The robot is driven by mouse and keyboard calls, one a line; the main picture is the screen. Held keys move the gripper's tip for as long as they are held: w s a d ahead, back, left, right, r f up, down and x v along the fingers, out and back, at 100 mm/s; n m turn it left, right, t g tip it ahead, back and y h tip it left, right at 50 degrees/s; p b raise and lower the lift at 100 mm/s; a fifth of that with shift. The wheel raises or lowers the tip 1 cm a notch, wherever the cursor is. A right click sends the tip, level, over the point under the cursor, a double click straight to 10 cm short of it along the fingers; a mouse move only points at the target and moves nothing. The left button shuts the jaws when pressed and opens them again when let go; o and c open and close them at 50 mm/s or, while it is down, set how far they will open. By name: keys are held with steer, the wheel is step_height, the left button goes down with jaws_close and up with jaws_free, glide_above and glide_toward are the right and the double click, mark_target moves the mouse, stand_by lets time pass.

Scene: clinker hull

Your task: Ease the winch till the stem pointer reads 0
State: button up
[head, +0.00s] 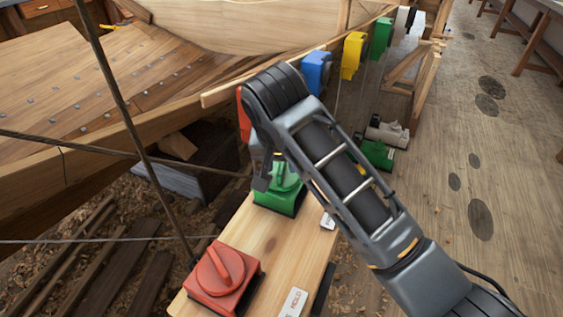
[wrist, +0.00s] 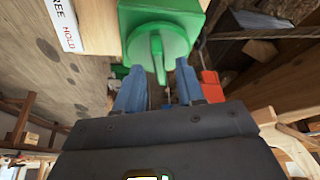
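A green box with a round green knob and raised grip bar (head: 286,180) sits on the pale wooden bench. In the wrist view the same knob (wrist: 157,52) is at top centre. My gripper (wrist: 161,75) is open, its two blue-grey fingers on either side of the bar's lower end with gaps; I cannot tell the depth between them. In the head view my gripper (head: 263,172) is close beside the green box, partly hidden by my arm. A red box with a similar knob (head: 222,273) sits nearer on the bench. I cannot make out a stem pointer or its reading.
A label reading FREE and HOLD (wrist: 68,22) lies beside the green box. Blue (head: 316,72), yellow (head: 353,55) and green (head: 381,38) boxes hang along the hull edge. Dark ropes (head: 125,118) cross at left. The plank floor (head: 480,140) at right is mostly clear.

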steer(key=shift+w+f, duration=0.15)
steer(key=shift+f, duration=0.3)
steer(key=shift+c, duration=0.2)
